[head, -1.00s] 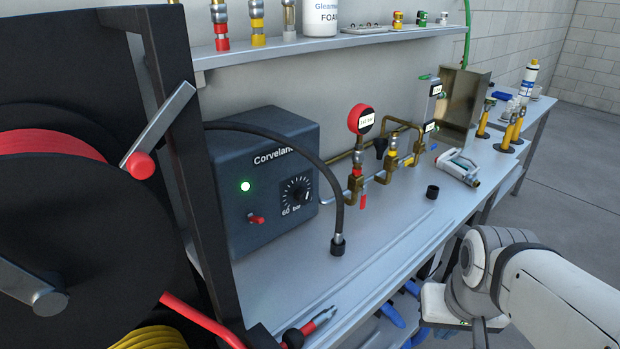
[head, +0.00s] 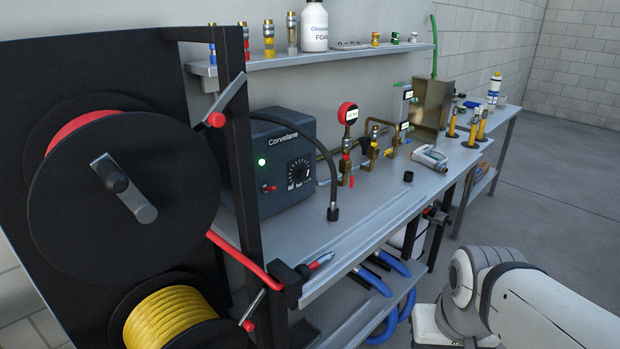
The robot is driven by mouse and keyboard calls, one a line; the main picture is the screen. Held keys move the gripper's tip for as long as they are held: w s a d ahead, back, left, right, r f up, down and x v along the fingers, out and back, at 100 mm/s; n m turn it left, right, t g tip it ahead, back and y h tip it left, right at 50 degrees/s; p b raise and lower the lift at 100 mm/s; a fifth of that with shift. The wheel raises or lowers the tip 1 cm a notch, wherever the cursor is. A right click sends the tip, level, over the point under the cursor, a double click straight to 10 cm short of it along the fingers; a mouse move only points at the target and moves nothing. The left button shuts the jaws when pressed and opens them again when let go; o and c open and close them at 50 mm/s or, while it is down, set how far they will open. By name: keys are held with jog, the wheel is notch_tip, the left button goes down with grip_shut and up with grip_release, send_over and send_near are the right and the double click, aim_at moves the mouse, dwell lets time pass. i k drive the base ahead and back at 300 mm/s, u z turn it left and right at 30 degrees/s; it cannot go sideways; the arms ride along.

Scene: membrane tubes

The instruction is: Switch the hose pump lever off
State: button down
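The hose pump is a dark grey-blue box marked "Corvelane" (head: 284,155) on the bench, left of centre. A small red lever (head: 269,188) sits low on its front face, below a lit green lamp (head: 262,162). A black dial (head: 299,170) is to the right of the lamp. The lever is small here and its exact position is hard to tell. My arm shows at the lower right, apart from the bench and well away from the pump. My gripper's fingers are not in view.
A reel stand with a red hose reel (head: 72,135) and a yellow hose reel (head: 172,312) stands at the left, its post close beside the pump. Floor at right is clear.

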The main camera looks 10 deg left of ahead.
aim_at(266, 189)
jog(key=u, duration=0.15)
jog(key=i, duration=0.85)
jog(key=z, duration=0.1)
